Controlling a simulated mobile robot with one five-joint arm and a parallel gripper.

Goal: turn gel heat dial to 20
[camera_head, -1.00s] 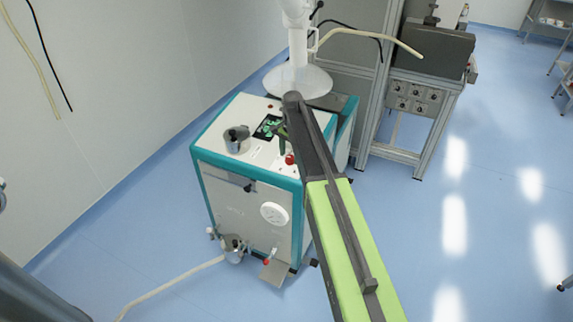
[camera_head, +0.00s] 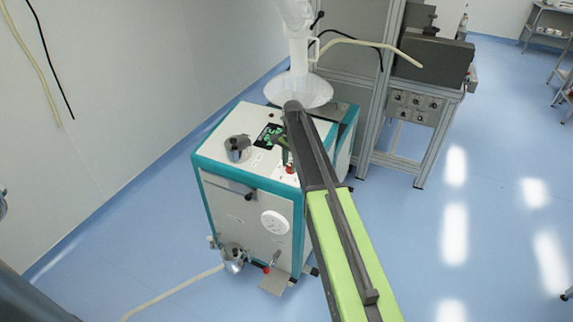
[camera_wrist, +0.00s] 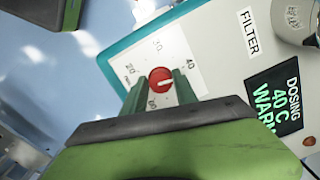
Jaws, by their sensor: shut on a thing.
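The gel heat dial (camera_wrist: 160,80) is a round red knob with a white pointer line, on a white scale plate with numbers around it. In the wrist view its pointer lies nearly level, towards the right finger, below the 40; the 30 and 20 marks lie above and to the left. My gripper (camera_wrist: 159,84) has its green fingers on either side of the knob and is shut on it. In the head view the red dial (camera_head: 290,170) shows at the machine's top right edge, below my gripper (camera_head: 286,159).
The white and teal machine (camera_head: 246,205) also carries a metal pot (camera_head: 238,149) and a dark screen (camera_wrist: 276,97) reading "DOSING 40 C WARM". A grey frame with a control panel (camera_head: 414,104) stands behind to the right.

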